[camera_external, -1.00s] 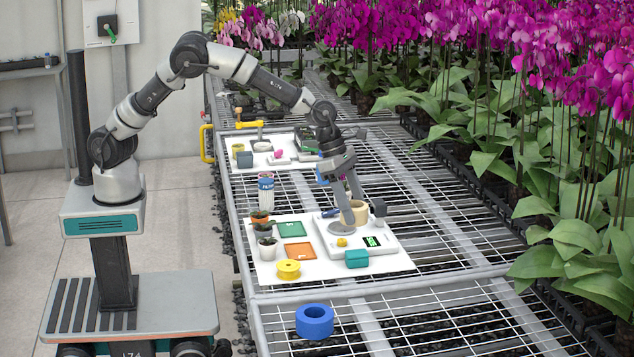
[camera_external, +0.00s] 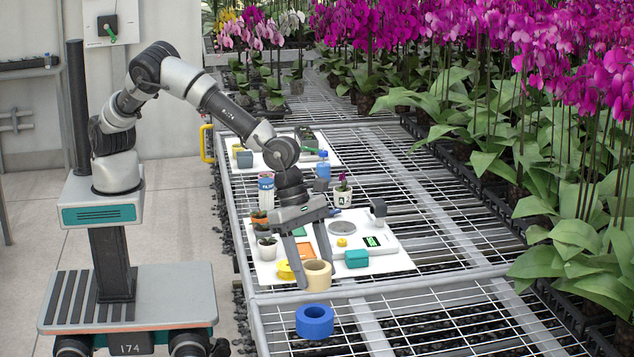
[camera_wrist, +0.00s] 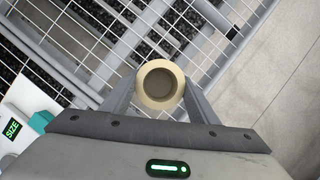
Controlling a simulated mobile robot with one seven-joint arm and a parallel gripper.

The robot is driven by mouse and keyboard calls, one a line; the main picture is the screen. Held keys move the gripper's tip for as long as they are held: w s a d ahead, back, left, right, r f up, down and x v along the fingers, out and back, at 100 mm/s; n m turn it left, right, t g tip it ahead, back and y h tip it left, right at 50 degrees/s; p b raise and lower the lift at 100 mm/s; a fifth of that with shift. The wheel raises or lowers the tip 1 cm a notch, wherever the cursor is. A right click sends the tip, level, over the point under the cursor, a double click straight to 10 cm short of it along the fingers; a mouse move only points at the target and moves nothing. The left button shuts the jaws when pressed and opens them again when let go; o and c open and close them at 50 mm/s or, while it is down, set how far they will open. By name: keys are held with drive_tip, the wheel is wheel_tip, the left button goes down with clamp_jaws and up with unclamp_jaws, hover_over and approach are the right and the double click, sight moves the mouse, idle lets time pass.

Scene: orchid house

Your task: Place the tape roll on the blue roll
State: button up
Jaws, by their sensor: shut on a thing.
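The tape roll (camera_external: 317,275) is a tan ring, held between the fingers of my gripper (camera_external: 316,279) near the front edge of the white board. In the wrist view the tape roll (camera_wrist: 160,85) sits between the two fingertips of my gripper (camera_wrist: 160,92), its hole facing the camera. The blue roll (camera_external: 314,322) stands on the wire bench in front of the board, just below the tape roll in the external picture. The two rolls appear apart. The blue roll cannot be made out in the wrist view.
A yellow spool (camera_external: 285,270) is beside my gripper on the white board (camera_external: 395,262). A teal box (camera_external: 357,259), a scale (camera_external: 372,241) and small pots (camera_external: 267,248) are also there. The wire bench around the blue roll is clear.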

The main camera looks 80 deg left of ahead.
wheel_tip(320, 180, down, 7)
drive_tip(key=shift+b, duration=0.55)
drive_tip(key=shift+f, duration=0.1)
drive_tip(key=o, duration=1.1)
drive_tip(key=p+v, duration=0.2)
drive_tip(key=v, duration=1)
